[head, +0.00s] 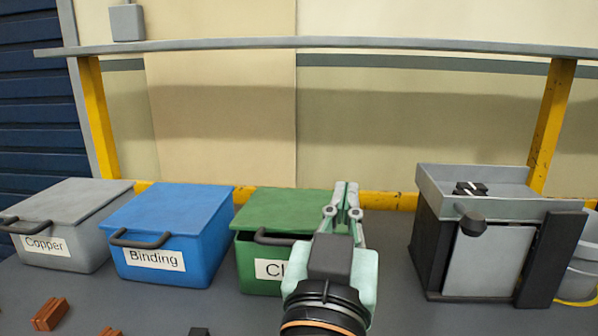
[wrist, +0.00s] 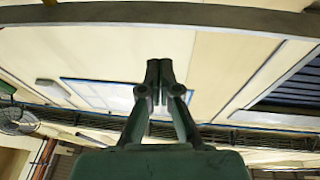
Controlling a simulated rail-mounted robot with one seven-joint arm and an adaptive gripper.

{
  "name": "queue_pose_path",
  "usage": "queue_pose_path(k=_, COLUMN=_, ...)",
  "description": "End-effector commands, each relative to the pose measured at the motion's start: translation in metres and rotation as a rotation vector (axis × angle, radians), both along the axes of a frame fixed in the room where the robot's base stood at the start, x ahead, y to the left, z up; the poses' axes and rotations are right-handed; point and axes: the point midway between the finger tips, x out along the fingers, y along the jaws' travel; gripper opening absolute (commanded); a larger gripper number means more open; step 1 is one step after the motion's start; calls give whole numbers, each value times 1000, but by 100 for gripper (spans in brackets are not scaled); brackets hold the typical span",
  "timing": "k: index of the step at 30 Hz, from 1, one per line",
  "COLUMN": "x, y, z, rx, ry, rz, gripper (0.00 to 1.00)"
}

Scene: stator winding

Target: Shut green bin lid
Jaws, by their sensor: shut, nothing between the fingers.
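The green bin (head: 262,269) stands on the bench in the middle of the head view. My gripper (head: 347,186) points up in front of the bin's right side, fingers together and empty. I cannot tell whether it touches the lid. In the wrist view, my gripper (wrist: 159,64) shows its closed fingers against the wall and ceiling; the bin is not in that view.
A blue Binding bin (head: 170,221) and a grey Copper bin (head: 70,222) stand to the left, lids down. A grey and black machine (head: 490,245) stands at the right. Copper-coloured blocks (head: 50,313) lie at the front left. A shelf rail (head: 320,43) spans overhead.

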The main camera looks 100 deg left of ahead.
Motion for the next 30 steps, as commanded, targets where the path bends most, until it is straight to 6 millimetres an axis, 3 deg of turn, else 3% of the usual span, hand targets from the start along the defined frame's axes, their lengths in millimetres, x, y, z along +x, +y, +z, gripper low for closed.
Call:
queue_pose_path(k=1, x=8, y=12, z=24, rx=-26, ry=11, rz=-11, gripper=0)
queue_pose_path(k=12, x=62, y=84, z=49, rx=-306, ry=66, rz=-81, gripper=0)
queue_pose_path(k=21, x=101, y=128, z=45, rx=-633, ry=52, rz=-75, gripper=0)
queue_pose_path(k=30, x=116, y=148, z=32, rx=-1011, ry=-31, rz=117, gripper=0)
